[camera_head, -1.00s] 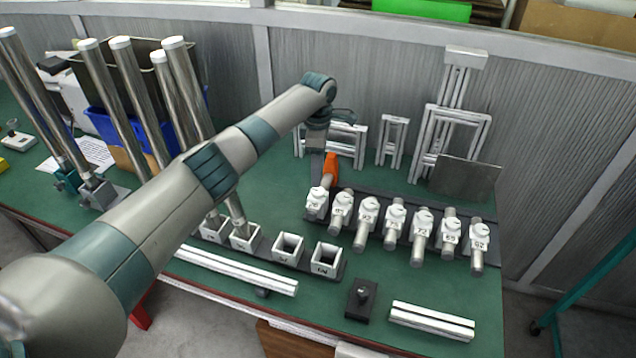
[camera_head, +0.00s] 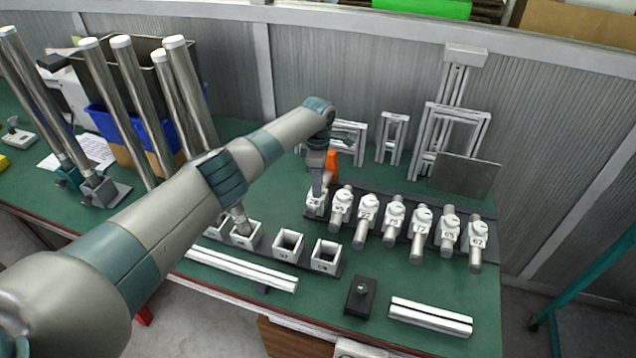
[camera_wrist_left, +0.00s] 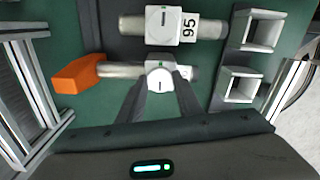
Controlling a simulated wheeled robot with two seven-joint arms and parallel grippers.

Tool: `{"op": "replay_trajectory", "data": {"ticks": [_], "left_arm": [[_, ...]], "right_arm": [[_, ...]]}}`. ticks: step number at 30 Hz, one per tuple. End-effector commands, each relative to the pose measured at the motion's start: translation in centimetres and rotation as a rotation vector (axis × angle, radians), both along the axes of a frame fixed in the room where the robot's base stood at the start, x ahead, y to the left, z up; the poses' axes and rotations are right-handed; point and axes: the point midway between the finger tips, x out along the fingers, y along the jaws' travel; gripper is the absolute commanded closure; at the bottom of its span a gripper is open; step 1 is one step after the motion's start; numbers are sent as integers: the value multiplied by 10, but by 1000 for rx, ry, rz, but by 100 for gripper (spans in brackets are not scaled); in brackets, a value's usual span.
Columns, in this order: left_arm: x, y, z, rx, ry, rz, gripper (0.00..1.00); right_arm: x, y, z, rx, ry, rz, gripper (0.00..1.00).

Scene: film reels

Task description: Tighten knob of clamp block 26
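The clamp block (camera_head: 313,208) at the left end of the row has an orange end piece (camera_head: 331,163) on its rod. My left gripper (camera_head: 317,205) is over this block and hides most of its label. In the left wrist view, the block's round white knob (camera_wrist_left: 160,80) with a dark line lies between the two dark fingertips (camera_wrist_left: 162,88). The fingers are close along both sides of the knob; whether they press on it I cannot tell. The orange end piece (camera_wrist_left: 78,75) is to the left there. My right gripper is not in view.
The neighbouring clamp block marked 95 (camera_wrist_left: 165,25) is close by. Several similar blocks (camera_head: 420,222) with rods continue right on the dark rail. White square sockets (camera_head: 288,245) stand in front, and metal frames (camera_head: 392,135) behind. A black block (camera_head: 361,297) sits near the front edge.

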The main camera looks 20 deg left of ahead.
Motion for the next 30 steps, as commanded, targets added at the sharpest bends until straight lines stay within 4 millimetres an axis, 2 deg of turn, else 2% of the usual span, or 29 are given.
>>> {"op": "replay_trajectory", "data": {"ticks": [10, 17, 30], "left_arm": [[0, 0, 1, -1, 2, -13, 90], [-1, -2, 2, -3, 4, -81, 90], [-1, -2, 1, -2, 2, -412, 90]], "right_arm": [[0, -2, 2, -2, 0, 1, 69], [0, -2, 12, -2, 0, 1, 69], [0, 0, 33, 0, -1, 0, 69]]}}
